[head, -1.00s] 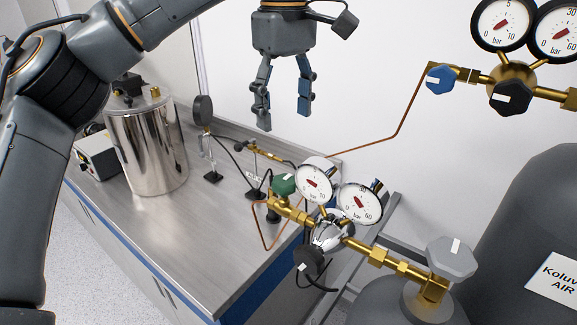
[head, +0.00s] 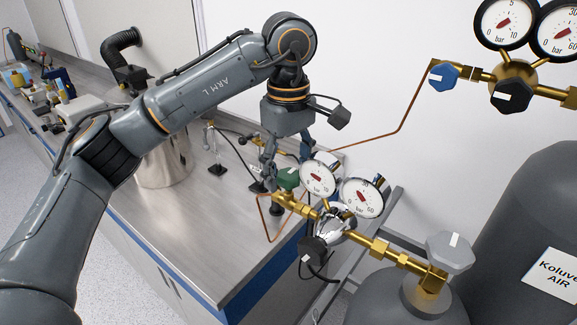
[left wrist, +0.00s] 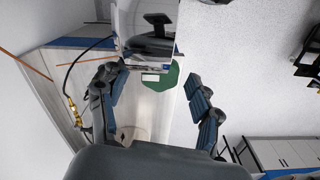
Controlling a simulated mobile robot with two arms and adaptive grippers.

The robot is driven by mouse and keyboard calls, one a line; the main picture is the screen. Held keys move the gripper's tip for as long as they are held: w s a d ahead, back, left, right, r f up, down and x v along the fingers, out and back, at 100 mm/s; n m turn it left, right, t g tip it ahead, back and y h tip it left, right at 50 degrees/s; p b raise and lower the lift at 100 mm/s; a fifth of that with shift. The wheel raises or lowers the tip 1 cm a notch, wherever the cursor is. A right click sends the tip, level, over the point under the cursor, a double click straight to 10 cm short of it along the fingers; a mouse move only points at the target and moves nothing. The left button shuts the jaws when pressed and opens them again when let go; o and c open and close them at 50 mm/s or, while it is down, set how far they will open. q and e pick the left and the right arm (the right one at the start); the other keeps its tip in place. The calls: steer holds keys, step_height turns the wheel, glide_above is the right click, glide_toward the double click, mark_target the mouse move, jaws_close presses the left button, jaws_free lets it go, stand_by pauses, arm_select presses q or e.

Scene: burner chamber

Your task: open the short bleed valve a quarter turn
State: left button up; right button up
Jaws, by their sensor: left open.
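My left gripper (head: 287,168) points down over the brass regulator (head: 300,210) on the gas cylinder. Its fingers are spread with nothing held. A green knob (head: 288,179) on the regulator's left end lies at the fingertips. In the left wrist view the green knob (left wrist: 165,80) shows a white mark and sits between the open fingers (left wrist: 155,97), with no clear contact. A small brass fitting (head: 266,148) stands on the bench behind the gripper, partly hidden. I cannot tell which part is the short bleed valve. My right gripper is not in view.
Two round gauges (head: 318,178) stand close to the right of the gripper. A black knob (head: 313,249) and a grey cylinder knob (head: 450,250) lie lower right. A steel vessel (head: 165,165) stands on the bench (head: 215,240). A second regulator (head: 512,82) is at upper right.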

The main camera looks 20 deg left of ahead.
arm_select(q)
steer(key=shift+c, duration=0.7)
steer(key=c, duration=1)
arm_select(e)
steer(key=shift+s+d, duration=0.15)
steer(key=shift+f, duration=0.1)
arm_select(q)
steer(key=shift+f+n, duration=0.1)
steer(key=shift+n, duration=0.2)
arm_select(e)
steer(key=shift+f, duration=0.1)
